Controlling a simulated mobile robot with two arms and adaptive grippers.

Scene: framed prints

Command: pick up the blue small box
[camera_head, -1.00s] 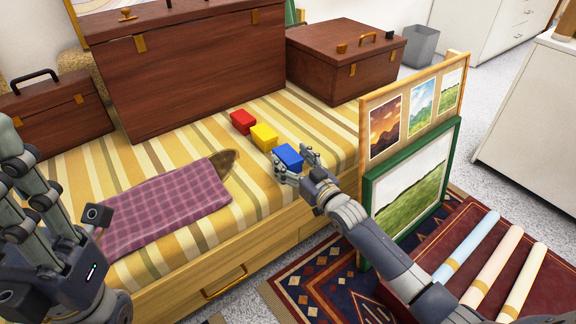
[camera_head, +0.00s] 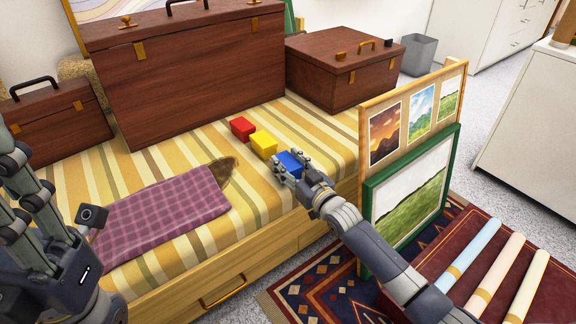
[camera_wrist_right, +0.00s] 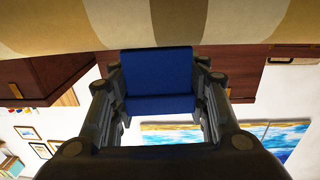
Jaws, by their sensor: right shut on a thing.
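The blue small box (camera_head: 288,162) is on the striped bed (camera_head: 262,200), at the near end of a row with a yellow box (camera_head: 263,143) and a red box (camera_head: 243,128). My right gripper (camera_head: 288,172) is shut on the blue box, with a finger on each side of it. In the right wrist view the blue box (camera_wrist_right: 158,80) sits between the two fingers of the right gripper (camera_wrist_right: 160,88). My left gripper (camera_head: 22,180) is at the left edge, away from the boxes, with its fingers apart and nothing between them.
Brown cases (camera_head: 190,70) stand along the back of the bed. A purple checked cloth (camera_head: 160,212) lies left of the boxes. Framed prints (camera_head: 410,190) lean at the bed's right end, close to my right arm. Rolled tubes (camera_head: 495,275) lie on a dark red surface at right.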

